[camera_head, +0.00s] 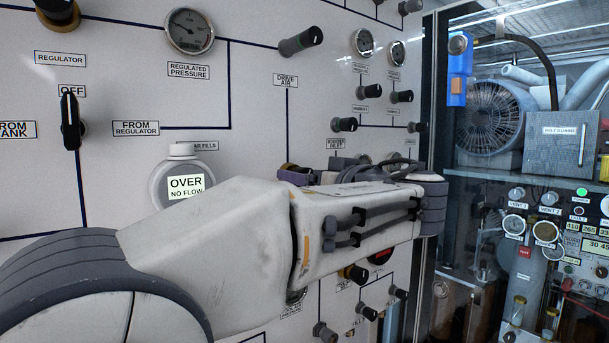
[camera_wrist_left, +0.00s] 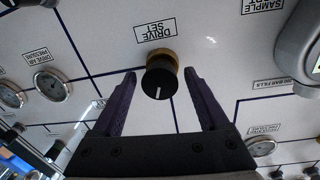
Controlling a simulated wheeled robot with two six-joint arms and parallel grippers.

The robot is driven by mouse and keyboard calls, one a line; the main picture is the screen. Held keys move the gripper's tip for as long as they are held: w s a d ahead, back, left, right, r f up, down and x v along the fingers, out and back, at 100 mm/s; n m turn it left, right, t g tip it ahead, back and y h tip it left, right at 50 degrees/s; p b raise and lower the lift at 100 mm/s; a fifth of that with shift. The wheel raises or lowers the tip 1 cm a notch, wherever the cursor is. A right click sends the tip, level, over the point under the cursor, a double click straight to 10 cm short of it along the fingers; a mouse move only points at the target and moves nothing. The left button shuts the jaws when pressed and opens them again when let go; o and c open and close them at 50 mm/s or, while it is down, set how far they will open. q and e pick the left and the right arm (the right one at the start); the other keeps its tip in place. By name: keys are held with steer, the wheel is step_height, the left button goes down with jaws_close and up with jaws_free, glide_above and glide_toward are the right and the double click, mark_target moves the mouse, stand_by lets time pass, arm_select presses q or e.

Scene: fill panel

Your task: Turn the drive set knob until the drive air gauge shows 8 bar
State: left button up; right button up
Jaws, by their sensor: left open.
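The drive set knob (camera_wrist_left: 160,80) is black on a brass collar, with a white mark pointing down in the left wrist view. Its label (camera_wrist_left: 156,31) reads upside down there. My left gripper (camera_wrist_left: 159,76) is open, its purple fingers standing on either side of the knob with visible gaps. In the head view the left gripper (camera_head: 293,177) is partly hidden behind my own arm. The drive air gauge (camera_wrist_left: 52,84) is at the left of the wrist view, beside its drive air pressure label; its needle is too small to read. My right gripper is not in view.
The white panel carries a regulated pressure gauge (camera_head: 190,30), the drive air knob (camera_head: 300,40) and a display (camera_head: 186,187) reading "OVER, NO FLOW". More knobs and gauges crowd the right side. My left arm covers the panel's lower middle. A glass-fronted machine cabinet (camera_head: 545,177) stands at right.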

arm_select(q)
jaws_close()
steer(key=shift+m, duration=0.3)
steer(key=shift+f+m+b, duration=0.1)
steer(key=shift+m+b, duration=0.35)
steer(key=shift+m, duration=1.05)
steer(key=m, duration=0.3)
steer(key=shift+d, duration=0.1)
steer(key=m+p, duration=0.1)
steer(key=m, duration=0.3)
steer(key=shift+m+g, duration=0.4)
steer(key=shift+m+p, duration=0.85)
steer(key=shift+m, duration=1.05)
